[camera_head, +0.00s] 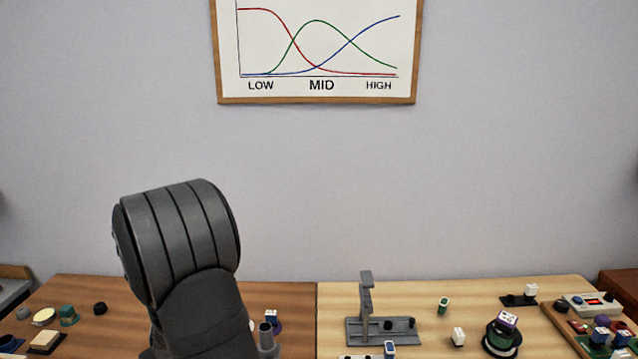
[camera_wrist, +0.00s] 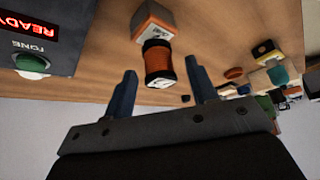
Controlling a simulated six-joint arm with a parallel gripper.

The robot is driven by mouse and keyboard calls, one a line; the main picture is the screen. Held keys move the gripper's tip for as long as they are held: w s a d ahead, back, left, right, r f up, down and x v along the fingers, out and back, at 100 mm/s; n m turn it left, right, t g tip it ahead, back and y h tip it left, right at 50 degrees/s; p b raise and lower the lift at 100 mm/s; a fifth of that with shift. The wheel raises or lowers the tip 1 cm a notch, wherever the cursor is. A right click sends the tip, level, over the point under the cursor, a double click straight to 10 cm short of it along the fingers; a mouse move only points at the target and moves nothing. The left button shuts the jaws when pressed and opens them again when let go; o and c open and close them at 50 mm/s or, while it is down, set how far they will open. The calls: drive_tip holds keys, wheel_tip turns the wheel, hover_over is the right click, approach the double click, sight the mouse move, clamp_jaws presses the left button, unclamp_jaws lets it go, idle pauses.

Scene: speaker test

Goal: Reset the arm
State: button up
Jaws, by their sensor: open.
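My gripper (camera_wrist: 160,70) shows in the wrist view with its two dark blue-grey fingers spread apart. Nothing is clasped between them. An orange and black coil-like piece (camera_wrist: 158,60) appears in the gap between the fingers, beyond the tips, beside an orange and white block (camera_wrist: 153,20). In the head view my dark grey arm rises at the left over the brown table part and hides some of it. My gripper cannot be made out there.
A grey stand (camera_head: 366,300) is on the lighter table half, with a purple, white and green stack (camera_head: 503,333) to its right. A tray (camera_head: 560,318) with several parts is at the right edge. A dark box (camera_wrist: 40,35) reads READY and TONE. The wall has a framed chart (camera_head: 318,45).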

drive_tip(key=shift+x, duration=1.1)
drive_tip(key=shift+d, duration=0.1)
drive_tip(key=shift+r, duration=0.15)
